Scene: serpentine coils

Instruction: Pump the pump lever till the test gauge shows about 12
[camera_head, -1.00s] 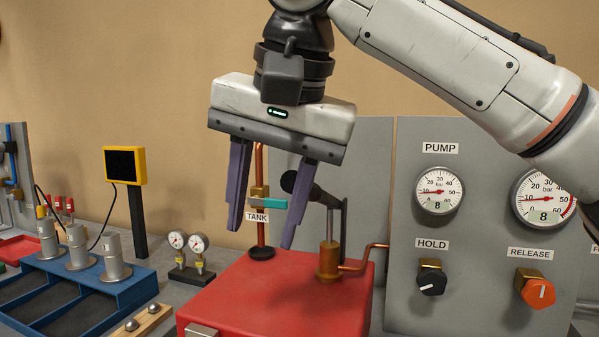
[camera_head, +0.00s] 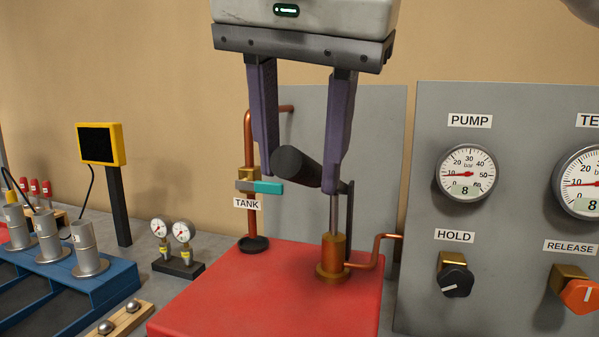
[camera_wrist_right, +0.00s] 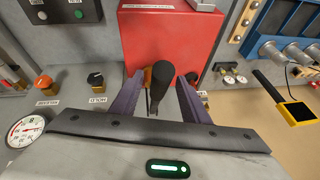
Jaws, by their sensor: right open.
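The pump lever (camera_head: 296,167) has a thick black grip and stands above a brass pump cylinder (camera_head: 333,257) on the red tank box. My right gripper (camera_head: 305,182) is open, pointing down, with its purple fingers on either side of the lever's grip. In the right wrist view the lever's black grip (camera_wrist_right: 161,78) lies between the two fingers, apparently not clamped. The test gauge (camera_head: 580,183) is cut off at the right edge; its display reads 8. The pump gauge (camera_head: 465,173) also reads 8. My left gripper is not in view.
The red box (camera_head: 255,285) fills the front middle. The gauge panel (camera_head: 500,270) at right carries the black hold knob (camera_head: 456,281) and orange release knob (camera_head: 581,295). A teal-handled tank valve (camera_head: 268,187) stands just left of the lever. Two small gauges (camera_head: 172,231) stand further left.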

